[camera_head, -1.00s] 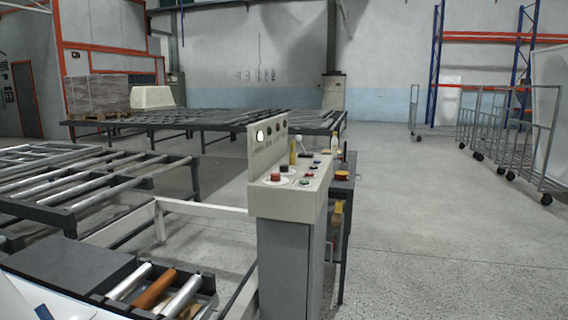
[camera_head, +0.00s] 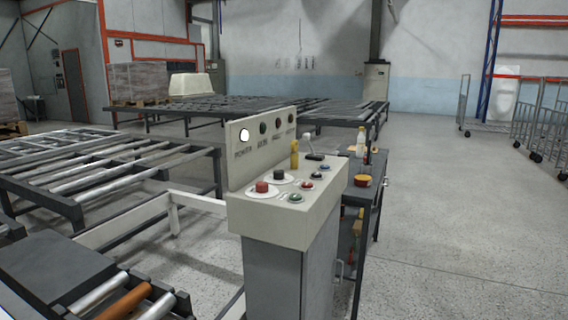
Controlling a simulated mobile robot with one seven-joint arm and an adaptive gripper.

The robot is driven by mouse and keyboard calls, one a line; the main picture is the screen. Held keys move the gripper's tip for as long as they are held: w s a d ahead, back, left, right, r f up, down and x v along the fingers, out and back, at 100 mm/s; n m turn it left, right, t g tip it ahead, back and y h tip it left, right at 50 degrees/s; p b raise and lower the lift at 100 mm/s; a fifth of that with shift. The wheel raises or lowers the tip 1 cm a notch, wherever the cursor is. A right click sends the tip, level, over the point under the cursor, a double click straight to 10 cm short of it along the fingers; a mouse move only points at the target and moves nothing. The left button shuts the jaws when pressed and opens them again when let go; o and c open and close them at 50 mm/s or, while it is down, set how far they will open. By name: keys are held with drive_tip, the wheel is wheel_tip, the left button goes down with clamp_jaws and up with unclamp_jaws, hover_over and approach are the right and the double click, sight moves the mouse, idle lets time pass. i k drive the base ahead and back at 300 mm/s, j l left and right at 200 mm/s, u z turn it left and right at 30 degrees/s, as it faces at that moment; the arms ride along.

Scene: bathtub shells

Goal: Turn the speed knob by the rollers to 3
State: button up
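A grey control console (camera_head: 285,225) stands near the middle of the head view, beside the roller frames. Its sloped top carries a red knob (camera_head: 262,187) and a black knob (camera_head: 279,174), each on a pale round dial plate. The numbers on the dials are too small to read, and I cannot tell which knob is the speed knob. Several round push buttons, such as a green one (camera_head: 295,198), sit to the right of the knobs. The upright back panel has a lit white lamp (camera_head: 244,135) and dark round lamps. My gripper is not in view.
Roller conveyors (camera_head: 100,175) fill the left, with a white rail (camera_head: 130,222) running to the console. A dark side table (camera_head: 377,188) with a bottle (camera_head: 361,141) and an orange bowl (camera_head: 363,180) stands behind the console. The floor (camera_head: 450,240) at the right is open; wheeled racks stand beyond.

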sight(278, 174)
drive_tip(key=i+l+u, duration=0.1)
drive_tip(key=l, duration=0.25)
drive_tip(key=i+l+u, duration=0.1)
drive_tip(key=i+l, duration=0.4)
drive_tip(key=l, duration=0.3)
drive_tip(key=u, duration=0.05)
